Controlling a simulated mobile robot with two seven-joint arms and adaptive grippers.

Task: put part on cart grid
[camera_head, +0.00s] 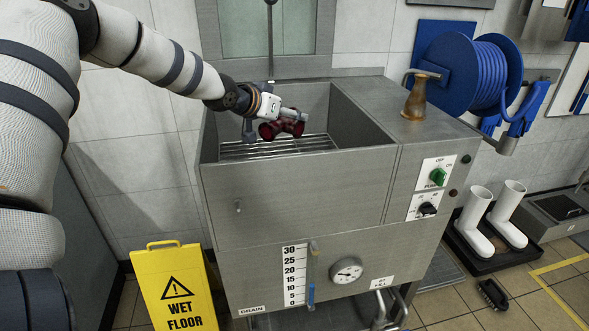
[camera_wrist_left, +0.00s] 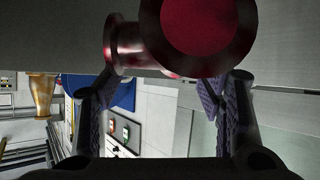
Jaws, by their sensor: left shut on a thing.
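The part is a metal pipe fitting with red-faced round flanges (camera_head: 270,131). In the head view it is inside the upper opening of the steel tank, above the bar grid (camera_head: 262,150). My left gripper (camera_head: 290,124) is shut on the part. In the left wrist view, the part (camera_wrist_left: 130,45) is at the top, with a large red disc face towards the camera. The left gripper's fingers (camera_wrist_left: 165,92) show on either side below it. I cannot tell whether the part touches the grid. No separate cart is clear in view. My right gripper is not in view.
The steel tank (camera_head: 300,195) has high walls around the grid. An amber-brown vessel (camera_head: 416,97) stands on its right top ledge. A yellow wet floor sign (camera_head: 174,288) stands at front left. A blue hose reel (camera_head: 470,75) and white boots (camera_head: 492,220) are at right.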

